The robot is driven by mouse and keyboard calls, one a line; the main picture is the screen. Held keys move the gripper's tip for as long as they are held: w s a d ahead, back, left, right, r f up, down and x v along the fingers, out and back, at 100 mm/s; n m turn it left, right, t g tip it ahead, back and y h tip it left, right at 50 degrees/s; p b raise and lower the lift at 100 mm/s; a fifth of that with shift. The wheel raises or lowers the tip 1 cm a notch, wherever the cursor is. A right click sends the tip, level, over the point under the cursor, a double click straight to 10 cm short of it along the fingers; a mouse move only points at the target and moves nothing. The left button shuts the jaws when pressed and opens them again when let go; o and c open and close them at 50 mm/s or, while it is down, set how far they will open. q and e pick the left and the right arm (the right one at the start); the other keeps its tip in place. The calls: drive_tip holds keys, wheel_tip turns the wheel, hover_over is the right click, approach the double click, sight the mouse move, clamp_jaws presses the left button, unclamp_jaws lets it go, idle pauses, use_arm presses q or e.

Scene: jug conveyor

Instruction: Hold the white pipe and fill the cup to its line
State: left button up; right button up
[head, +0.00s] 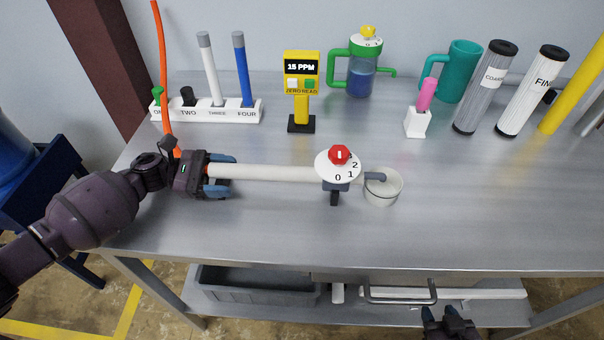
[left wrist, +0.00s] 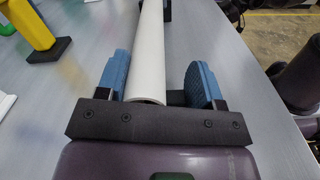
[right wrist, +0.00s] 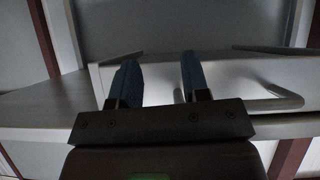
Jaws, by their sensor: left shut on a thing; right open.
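The white pipe (head: 270,173) lies level above the table, with an orange hose near its left end. My left gripper (head: 222,175) is shut on the pipe's left end; the left wrist view shows the pipe (left wrist: 150,50) between the blue fingers. At the pipe's right end is a valve with a white dial (head: 325,166) marked 0, 1, 2 and a red knob (head: 339,155). Its grey spout (head: 372,177) reaches over the cup (head: 384,199). My right gripper (right wrist: 160,75) is open and empty, low before the table.
A yellow meter (head: 301,75) reading 15 PPM stands behind the pipe. A white rack (head: 215,115), a green jug (head: 361,75), a teal jug (head: 457,70) and filter cylinders (head: 486,85) line the back. A drawer handle (head: 400,300) is below the table edge. The table's front right is clear.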

drive_tip(key=shift+s+d+f, duration=0.1)
drive_tip(key=shift+s+f, duration=0.25)
drive_tip(key=shift+s, duration=0.15)
drive_tip(key=shift+w, duration=0.2)
drive_tip(key=shift+w+r, duration=0.3)
drive_tip(key=shift+w, duration=0.1)
drive_tip(key=shift+s+f, duration=0.1)
drive_tip(key=shift+s, duration=0.15)
